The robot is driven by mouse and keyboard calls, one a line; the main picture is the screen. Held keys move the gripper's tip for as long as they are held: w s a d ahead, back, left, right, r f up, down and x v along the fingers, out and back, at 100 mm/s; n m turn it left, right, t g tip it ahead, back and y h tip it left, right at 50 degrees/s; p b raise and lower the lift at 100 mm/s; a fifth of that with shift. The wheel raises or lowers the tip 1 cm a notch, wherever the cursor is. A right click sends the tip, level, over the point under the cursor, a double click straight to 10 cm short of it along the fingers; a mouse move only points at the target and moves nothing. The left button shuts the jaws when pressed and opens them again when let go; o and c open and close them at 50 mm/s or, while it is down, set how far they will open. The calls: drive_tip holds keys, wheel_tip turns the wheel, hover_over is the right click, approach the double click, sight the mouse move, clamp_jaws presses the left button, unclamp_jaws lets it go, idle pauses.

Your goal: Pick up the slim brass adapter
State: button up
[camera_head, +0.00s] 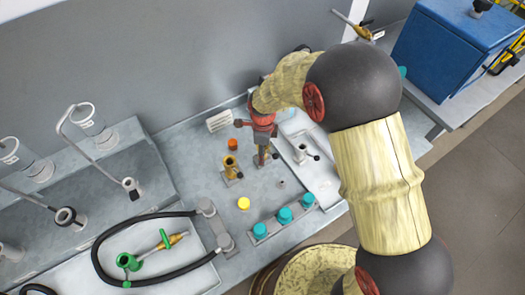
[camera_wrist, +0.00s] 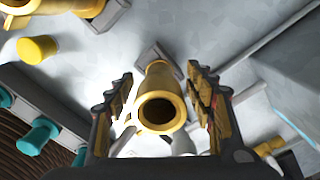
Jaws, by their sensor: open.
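A slim brass adapter (camera_wrist: 160,100) with a round open mouth stands between my gripper's fingers in the wrist view, above a grey block. In the head view it is mostly hidden by my gripper (camera_head: 264,150), which hangs over it. My gripper also shows in the wrist view (camera_wrist: 158,78); it is open, with one finger on each side of the adapter and visible gaps. Another brass piece (camera_head: 230,164) stands on a grey base just left of my gripper in the head view. Part of it shows at the top left of the wrist view (camera_wrist: 48,7).
A yellow cap (camera_head: 243,203) and a rail with teal caps (camera_head: 284,215) lie in front of my gripper. An orange cap (camera_head: 233,144) is behind the other brass piece. A grey fitting (camera_head: 300,153) stands close on the right. A black hose (camera_head: 95,262) lies left.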

drive_tip(key=shift+c, duration=0.8)
clamp_jaws()
